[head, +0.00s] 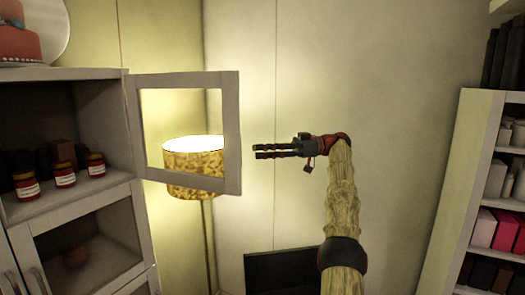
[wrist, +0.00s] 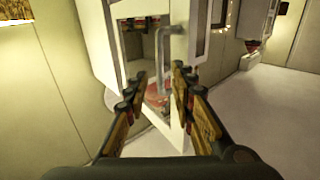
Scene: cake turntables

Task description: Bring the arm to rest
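My gripper (head: 257,151) is raised in front of the pale wall in the head view and points left. Its fingertips are a short way right of the open glass door's edge in the picture, and I see no contact. In the wrist view my gripper (wrist: 160,84) has its two fingers apart, with nothing held between them. Beyond them are a pale door frame and a grey handle (wrist: 163,60). My arm rises from the bottom of the head view, bent at the wrist.
The glass door (head: 231,130) stands open from the white cabinet (head: 75,73) at left. Several red jars (head: 65,175) stand on its shelf. A lit floor lamp (head: 193,185) is behind the door. A bookshelf (head: 465,165) stands at right. The wall between is bare.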

